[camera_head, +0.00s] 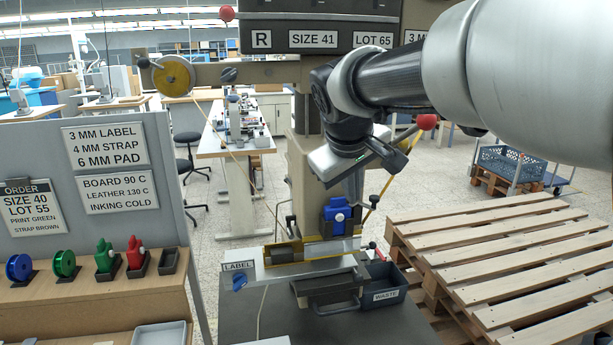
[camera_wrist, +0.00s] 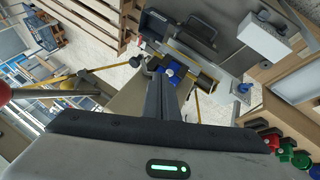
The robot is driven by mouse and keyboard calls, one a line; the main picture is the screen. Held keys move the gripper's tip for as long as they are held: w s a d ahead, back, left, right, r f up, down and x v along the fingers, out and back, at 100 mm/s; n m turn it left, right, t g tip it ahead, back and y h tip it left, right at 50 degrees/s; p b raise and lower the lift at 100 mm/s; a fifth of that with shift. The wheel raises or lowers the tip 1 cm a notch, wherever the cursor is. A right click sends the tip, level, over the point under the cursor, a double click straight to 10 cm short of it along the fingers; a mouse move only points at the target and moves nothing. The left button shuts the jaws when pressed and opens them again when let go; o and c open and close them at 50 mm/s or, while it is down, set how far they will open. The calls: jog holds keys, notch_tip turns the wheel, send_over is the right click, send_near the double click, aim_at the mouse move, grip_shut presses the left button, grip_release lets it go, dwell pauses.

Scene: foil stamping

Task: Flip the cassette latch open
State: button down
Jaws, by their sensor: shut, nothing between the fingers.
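A blue block (camera_head: 340,217) with a pale round part on its front sits on the press column above the work plate. It also shows in the wrist view (camera_wrist: 172,70), just past my fingertips. I cannot tell for sure which part is the cassette latch; a small black piece (camera_head: 373,201) stands to the right of the block. My gripper (camera_head: 356,203) points down, shut and empty, just above and right of the blue block in the picture. In the wrist view its fingers (camera_wrist: 165,80) lie together and partly cover the block. Contact cannot be made out.
Below is a metal plate with a yellow edge (camera_head: 305,263), with a label tab (camera_head: 238,266) at left and a waste bin (camera_head: 386,294) at right. Red-knobbed handles flank the press. A sign board (camera_head: 90,190) stands left, wooden pallets (camera_head: 510,250) right.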

aim_at(376, 198)
jog(key=w+d+f, duration=0.1)
jog(key=w+d, duration=0.1)
jog(key=w+d+f, duration=0.1)
jog(key=shift+w+d+f+p, duration=0.3)
jog(key=shift+w+d+f, duration=0.05)
jog(key=shift+d+f, duration=0.05)
jog(key=shift+w+d, duration=0.1)
jog(key=shift+d, duration=0.45)
dwell(0.3)
jog(key=shift+w+d, duration=0.2)
jog(key=shift+d, duration=0.45)
jog(key=shift+w+d+p, duration=0.3)
jog(key=shift+w+d, duration=0.55)
jog(key=shift+d, duration=0.15)
jog(key=shift+a, duration=0.2)
jog(key=shift+a, duration=0.65)
